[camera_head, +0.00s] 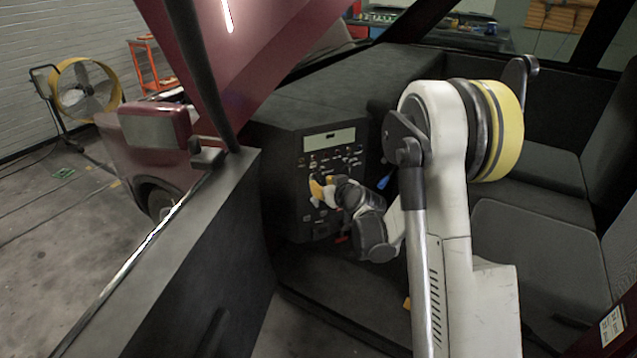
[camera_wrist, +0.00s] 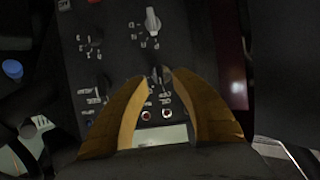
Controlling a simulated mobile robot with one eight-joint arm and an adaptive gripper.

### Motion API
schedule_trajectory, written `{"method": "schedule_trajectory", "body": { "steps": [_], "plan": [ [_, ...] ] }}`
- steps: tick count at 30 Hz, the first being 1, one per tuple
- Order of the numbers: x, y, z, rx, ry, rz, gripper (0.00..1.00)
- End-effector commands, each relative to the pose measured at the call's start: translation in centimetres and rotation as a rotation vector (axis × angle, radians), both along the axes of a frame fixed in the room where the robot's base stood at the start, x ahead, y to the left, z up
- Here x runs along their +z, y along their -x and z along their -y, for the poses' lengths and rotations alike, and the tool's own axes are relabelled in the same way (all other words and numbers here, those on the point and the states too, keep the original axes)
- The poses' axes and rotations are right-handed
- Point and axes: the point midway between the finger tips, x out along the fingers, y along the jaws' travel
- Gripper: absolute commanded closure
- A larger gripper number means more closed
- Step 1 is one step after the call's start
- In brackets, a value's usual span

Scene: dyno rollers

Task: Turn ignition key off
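The dark control panel (camera_head: 325,165) has a display at its top and carries several switches and labels. My gripper (camera_head: 318,190) is at the panel's middle, its yellow fingers close to the panel face. In the wrist view my gripper (camera_wrist: 160,80) has its two fingertips apart, either side of a small dark key or switch (camera_wrist: 160,76). A narrow gap shows around it, and contact is not clear. A lighter grey switch (camera_wrist: 152,21) stands above it. The labels are too small to tell which one is the ignition key.
More dark switches (camera_wrist: 97,40) lie left of the fingers in the wrist view. A blue knob (camera_wrist: 12,69) is at the far left. In the head view the open door (camera_head: 190,260) is at left and seats (camera_head: 545,230) are at right. A fan (camera_head: 85,90) stands outside.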

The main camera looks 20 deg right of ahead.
Motion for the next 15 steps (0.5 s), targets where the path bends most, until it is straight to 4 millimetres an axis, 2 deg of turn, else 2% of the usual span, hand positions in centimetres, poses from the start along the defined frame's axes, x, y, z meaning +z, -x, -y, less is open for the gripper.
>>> {"method": "schedule_trajectory", "body": {
  "steps": [3, 7, 12, 15],
  "plan": [
    [1.1, 2.7, 0.1, -0.001, -0.001, 0.000, 0.70],
    [2.1, 5.1, 0.3, -0.001, -0.001, 0.000, 0.70],
    [3.0, 7.1, 0.3, 0.000, 0.000, 0.000, 0.70],
    [3.2, 7.6, 0.3, 0.000, 0.000, 0.000, 0.70]
  ]
}}
